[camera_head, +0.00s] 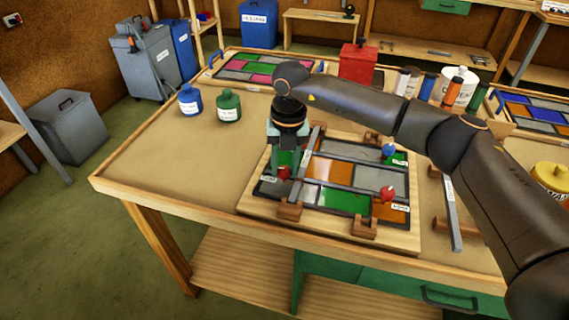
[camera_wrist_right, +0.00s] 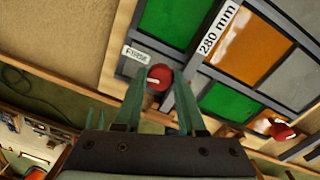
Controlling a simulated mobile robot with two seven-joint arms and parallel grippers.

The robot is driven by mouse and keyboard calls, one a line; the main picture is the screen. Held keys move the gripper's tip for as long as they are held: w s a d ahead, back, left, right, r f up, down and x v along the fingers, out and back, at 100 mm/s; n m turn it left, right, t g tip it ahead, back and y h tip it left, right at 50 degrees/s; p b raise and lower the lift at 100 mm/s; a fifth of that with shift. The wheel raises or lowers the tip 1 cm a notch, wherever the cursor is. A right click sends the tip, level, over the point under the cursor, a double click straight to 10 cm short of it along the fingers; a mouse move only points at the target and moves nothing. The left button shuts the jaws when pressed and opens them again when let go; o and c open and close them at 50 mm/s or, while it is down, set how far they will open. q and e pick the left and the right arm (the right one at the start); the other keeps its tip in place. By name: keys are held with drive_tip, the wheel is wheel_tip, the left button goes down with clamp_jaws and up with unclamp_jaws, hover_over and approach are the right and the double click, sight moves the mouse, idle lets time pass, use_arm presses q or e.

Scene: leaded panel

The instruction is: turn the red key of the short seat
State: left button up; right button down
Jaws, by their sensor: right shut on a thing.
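A red key (camera_wrist_right: 159,78) stands at a corner of the leaded panel, beside a small white label whose lettering I cannot read for certain. My right gripper (camera_wrist_right: 157,82) has its two green fingers on either side of this key and is shut on it. In the head view the same key (camera_head: 284,173) shows under my right gripper (camera_head: 287,164), at the panel's left corner. A second red key (camera_head: 387,194) stands at the panel's right side, and it also shows in the wrist view (camera_wrist_right: 281,131). A blue key (camera_head: 389,150) stands farther back. My left gripper is not in view.
The leaded panel (camera_head: 343,200) lies on a wooden board with brown blocks (camera_head: 363,229) along its front. A grey bar marked 280 mm (camera_wrist_right: 216,36) lies along the panel near the gripper. Blue (camera_head: 190,100) and green (camera_head: 229,105) bottles stand back left; the table's left is clear.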

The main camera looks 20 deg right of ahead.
sight(287, 169)
drive_tip(key=shift+r+m, duration=0.1)
drive_tip(key=shift+m, duration=0.9)
drive_tip(key=c, duration=0.5)
unclamp_jaws()
wheel_tip(287, 169, up, 12)
drive_tip(key=shift+s+d+r, duration=0.15)
drive_tip(key=shift+d+r, duration=0.1)
drive_tip(key=shift+d, duration=0.05)
drive_tip(key=shift+f, duration=0.1)
